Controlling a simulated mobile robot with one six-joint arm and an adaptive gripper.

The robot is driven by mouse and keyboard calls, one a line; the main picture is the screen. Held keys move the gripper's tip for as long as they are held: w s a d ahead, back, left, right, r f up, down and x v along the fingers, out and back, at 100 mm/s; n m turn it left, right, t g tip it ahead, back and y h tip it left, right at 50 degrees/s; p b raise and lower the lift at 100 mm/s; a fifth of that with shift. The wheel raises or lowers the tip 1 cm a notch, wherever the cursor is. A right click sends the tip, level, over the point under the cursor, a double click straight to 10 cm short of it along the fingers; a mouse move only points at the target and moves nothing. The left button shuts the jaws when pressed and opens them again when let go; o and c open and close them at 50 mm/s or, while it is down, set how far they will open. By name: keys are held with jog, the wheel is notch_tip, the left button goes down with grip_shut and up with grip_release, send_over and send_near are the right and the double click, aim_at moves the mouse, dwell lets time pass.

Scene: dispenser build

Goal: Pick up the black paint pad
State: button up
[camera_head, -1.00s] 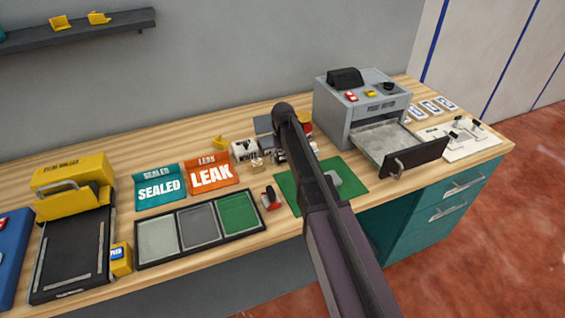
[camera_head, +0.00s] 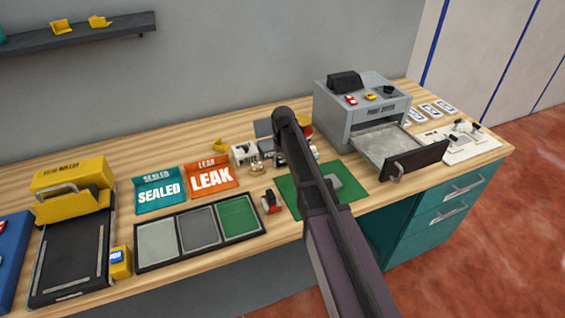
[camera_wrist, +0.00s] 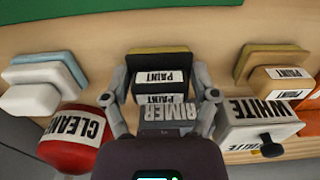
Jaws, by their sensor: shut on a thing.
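The black paint pad (camera_wrist: 157,92) is in the middle of the wrist view, with a dark block, white PAINT labels and a yellowish pad edge at its far side. The two fingers of my gripper (camera_wrist: 162,97) are on either side of it and shut on it. I cannot tell whether it is clear of the bench. In the head view my arm hides the pad and most of the gripper.
In the wrist view a white pad (camera_wrist: 45,82) and a red cleaner container (camera_wrist: 75,137) are at left. A grey PRIMER container (camera_wrist: 170,117) is close below the pad. A paint dryer (camera_head: 362,105) stands to the right.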

aim_at(283, 156)
jog(key=shift+r, duration=0.1)
notch_tip(283, 156, up, 3)
jog(key=p, duration=0.3)
jog(key=shift+r+p, duration=0.2)
jog(key=shift+p, duration=0.1)
jog(key=s, duration=0.5)
jog(key=s+d+r+p, duration=0.1)
jog(key=s, duration=0.4)
jog(key=s+d, duration=0.1)
jog(key=s, duration=0.5)
jog(key=shift+r, duration=0.2)
jog(key=shift+w, duration=0.1)
dwell(0.4)
